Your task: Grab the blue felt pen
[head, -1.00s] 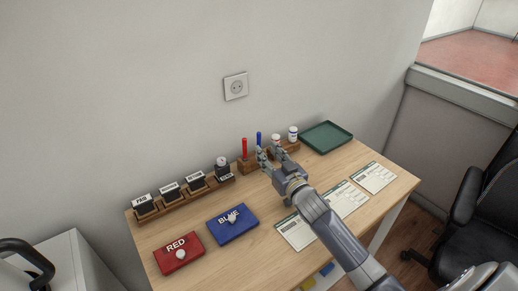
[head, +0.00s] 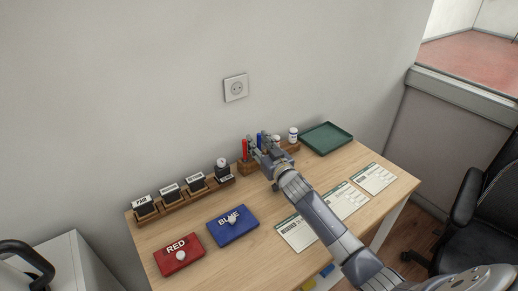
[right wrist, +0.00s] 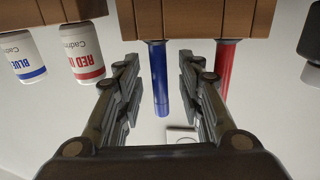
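The blue felt pen (head: 259,138) stands upright in the wooden holder (head: 246,166) at the back of the desk, just right of the red pen (head: 244,149). My right gripper (head: 257,144) is at the holder, partly covering the blue pen. In the right wrist view, which is upside down, the blue pen (right wrist: 160,82) shows between the two open fingers of my right gripper (right wrist: 160,95), with gaps on both sides. The red pen (right wrist: 227,65) is outside the right-hand finger there. My left gripper is not in view.
Ink bottles with blue (right wrist: 26,58) and red (right wrist: 82,52) labels stand beside the pens. A green tray (head: 326,138) is right of the holder. A stamp rack (head: 180,197), red pad (head: 178,255), blue pad (head: 233,224) and paper forms (head: 296,233) lie on the desk.

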